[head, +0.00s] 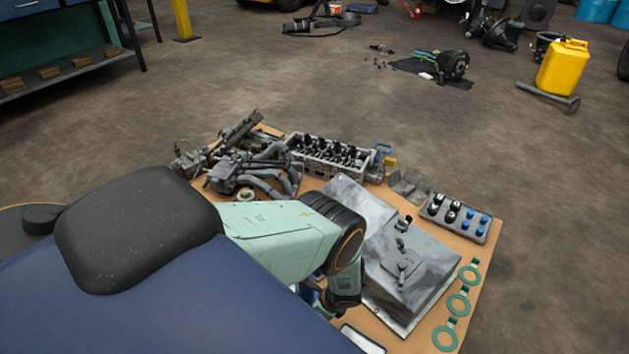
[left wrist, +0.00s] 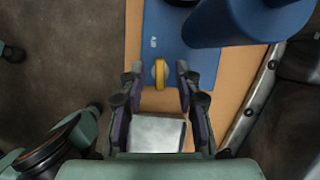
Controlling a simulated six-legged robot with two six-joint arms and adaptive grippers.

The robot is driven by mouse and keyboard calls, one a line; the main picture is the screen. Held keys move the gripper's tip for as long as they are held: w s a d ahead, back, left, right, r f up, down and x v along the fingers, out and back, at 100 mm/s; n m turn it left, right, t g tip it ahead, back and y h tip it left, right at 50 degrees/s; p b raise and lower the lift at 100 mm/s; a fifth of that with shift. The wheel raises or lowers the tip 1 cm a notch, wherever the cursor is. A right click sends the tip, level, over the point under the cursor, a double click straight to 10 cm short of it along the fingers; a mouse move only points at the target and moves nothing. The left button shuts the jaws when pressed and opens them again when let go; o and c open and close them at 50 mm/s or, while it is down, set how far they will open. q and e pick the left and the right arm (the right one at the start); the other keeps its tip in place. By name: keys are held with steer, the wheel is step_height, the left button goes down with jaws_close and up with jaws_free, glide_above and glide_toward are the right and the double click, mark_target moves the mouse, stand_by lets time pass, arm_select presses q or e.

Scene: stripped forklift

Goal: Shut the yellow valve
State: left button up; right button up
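The yellow valve (left wrist: 159,73) shows in the left wrist view as a narrow upright yellow piece at the lower edge of a blue panel (left wrist: 165,35) marked with small white letters. My left gripper (left wrist: 160,76) is open, with one dark fingertip on each side of the valve and a visible gap on both sides. I cannot tell how far the tips are from the panel in depth. In the head view my left arm bends down over the board, and the valve is hidden there. My right gripper is in neither view.
A large blue cylinder (left wrist: 248,20) stands close right of the valve. A brown board (head: 478,275) carries engine parts, a grey metal cover (head: 425,258), a tray of caps (head: 477,234) and green rings (head: 458,304). Open floor lies beyond; a yellow can (head: 563,68) stands far right.

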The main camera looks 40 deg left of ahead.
arm_select(q)
steer(key=shift+c, duration=0.4)
jaws_close()
steer(key=shift+r+m+p, duration=0.1)
steer(key=shift+m+p, duration=0.3)
steer(key=shift+m+t, duration=0.3)
steer(key=shift+o, duration=0.4)
jaws_free()
